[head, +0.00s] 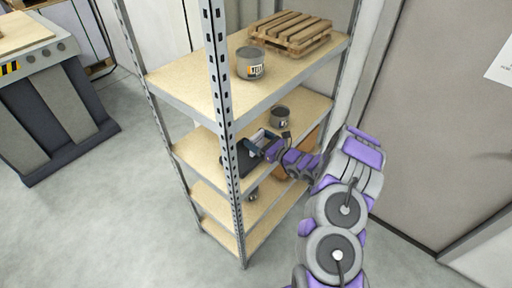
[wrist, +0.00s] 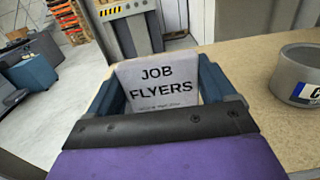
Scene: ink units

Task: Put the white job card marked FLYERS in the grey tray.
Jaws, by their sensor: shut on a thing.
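The white job card (wrist: 158,85), printed JOB FLYERS, stands between the two blue fingers of my gripper (wrist: 160,92) in the wrist view. My gripper is shut on it, and the lettering faces the wrist camera. In the head view my gripper (head: 261,145) reaches in over the second shelf (head: 196,150) of the metal rack. A dark flat shape (head: 238,163) lies by the gripper there, partly behind the rack's post; I cannot tell whether it is the grey tray. No tray shows clearly in the wrist view.
A grey tin (head: 280,118) stands on the second shelf, and a tin (wrist: 298,78) shows at right in the wrist view. The top shelf holds another tin (head: 250,66) and a wooden pallet (head: 290,32). The front post (head: 226,130) is close to my gripper. A grey machine (head: 50,110) stands left.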

